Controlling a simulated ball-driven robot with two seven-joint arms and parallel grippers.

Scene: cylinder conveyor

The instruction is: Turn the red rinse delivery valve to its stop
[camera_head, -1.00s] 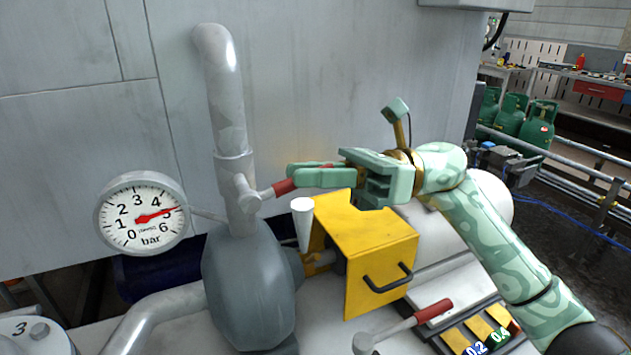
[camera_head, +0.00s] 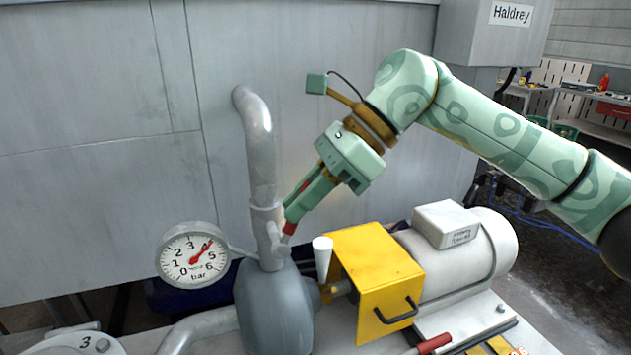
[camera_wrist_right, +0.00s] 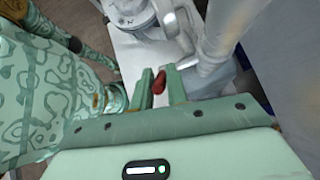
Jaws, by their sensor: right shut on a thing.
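The red valve handle (camera_head: 289,229) sticks out from the grey upright pipe (camera_head: 262,180), just above the dark grey vessel (camera_head: 275,310). Only its inner end shows in the head view; in the right wrist view its red grip (camera_wrist_right: 160,82) lies between the two fingers. My right gripper (camera_head: 291,218) is shut on this handle, reaching down to it from the upper right. It also shows in the right wrist view (camera_wrist_right: 161,88). The handle tilts upward from the pipe. My left gripper is not in view.
A white cone (camera_head: 323,255) and a yellow guard box (camera_head: 375,268) stand close to the right. A white motor (camera_head: 480,250) is behind. Another red-gripped lever (camera_head: 434,344) lies at the bottom.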

